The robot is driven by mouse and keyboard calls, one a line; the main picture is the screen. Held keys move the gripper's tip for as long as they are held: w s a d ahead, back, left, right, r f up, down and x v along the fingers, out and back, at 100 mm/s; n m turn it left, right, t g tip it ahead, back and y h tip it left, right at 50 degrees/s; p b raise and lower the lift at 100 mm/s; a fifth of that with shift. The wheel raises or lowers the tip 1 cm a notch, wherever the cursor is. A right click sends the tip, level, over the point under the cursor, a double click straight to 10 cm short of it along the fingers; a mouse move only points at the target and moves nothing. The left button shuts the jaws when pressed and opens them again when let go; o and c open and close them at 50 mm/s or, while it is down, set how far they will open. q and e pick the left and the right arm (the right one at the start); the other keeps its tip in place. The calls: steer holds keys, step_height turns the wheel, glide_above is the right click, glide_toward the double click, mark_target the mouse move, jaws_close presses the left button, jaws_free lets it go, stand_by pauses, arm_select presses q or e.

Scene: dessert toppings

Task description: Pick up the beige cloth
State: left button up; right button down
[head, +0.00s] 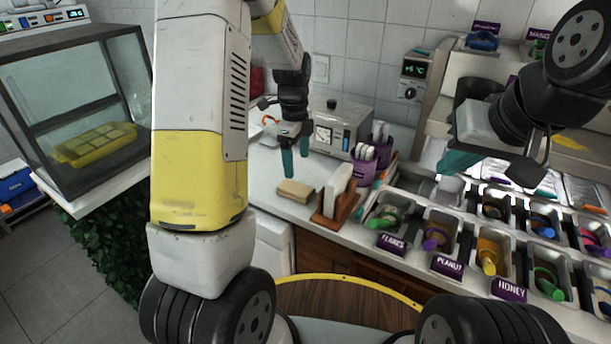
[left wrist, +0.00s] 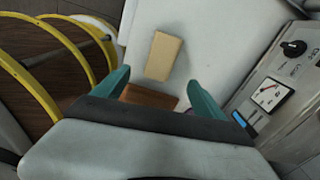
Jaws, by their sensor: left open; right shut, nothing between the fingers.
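The beige cloth (head: 295,190) lies folded as a small block on the white counter, left of the wooden napkin holder. It also shows in the left wrist view (left wrist: 164,56), a little beyond the fingertips. My left gripper (head: 296,162) is open and empty, pointing down above the cloth, with its teal fingers apart from it. In the left wrist view its two fingers (left wrist: 160,85) stand on either side, with the cloth between their lines. My right gripper (head: 459,162) is shut and empty at the right, above the topping trays, partly hidden by its own arm.
The wooden napkin holder (head: 337,205) with white napkins stands just right of the cloth. A grey device with a gauge (head: 338,130) and purple cups (head: 362,170) stand behind. Topping trays (head: 440,222) fill the right. The counter left of the cloth is clear.

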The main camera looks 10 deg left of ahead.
mark_target(296, 187)
arm_select(q)
steer(key=shift+w+a+f+m, duration=0.1)
steer(key=shift+w+f+m, duration=0.15)
steer(key=shift+f, duration=0.35)
steer(key=shift+w+f+m, duration=0.15)
steer(key=shift+f+m, duration=0.2)
steer(key=shift+f, duration=0.2)
steer(key=f, duration=0.7)
steer(key=shift+a+f, duration=0.25)
steer(key=c, duration=1.4)
step_height(296, 187, up, 10)
steer(key=shift+r, duration=0.1)
steer(key=shift+c, duration=0.2)
